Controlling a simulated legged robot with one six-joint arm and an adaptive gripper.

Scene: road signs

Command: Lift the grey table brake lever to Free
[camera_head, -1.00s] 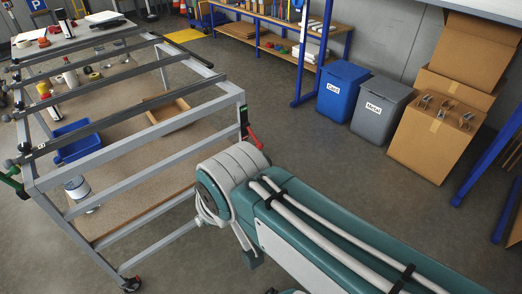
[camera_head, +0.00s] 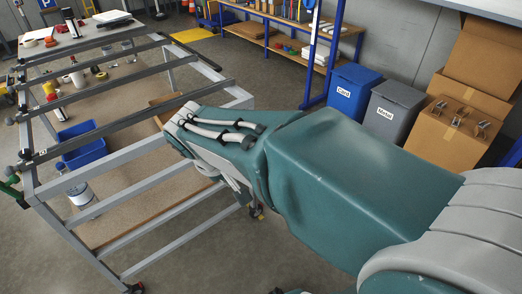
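The grey-framed table (camera_head: 130,154) with crossbars and a brown lower shelf stands at left. My teal and white arm reaches across the picture to its near right corner. My gripper is not in view; the arm's far end hides that corner. A green lever or handle (camera_head: 12,190) sticks out at the table's left edge. I cannot make out a grey brake lever or any Free marking. A caster (camera_head: 133,288) shows at the table's near foot, partly cut by the picture's edge. Another caster (camera_head: 256,212) shows just below my arm.
A blue Card bin (camera_head: 354,92), a grey Metal bin (camera_head: 393,108) and cardboard boxes (camera_head: 455,135) stand at right.

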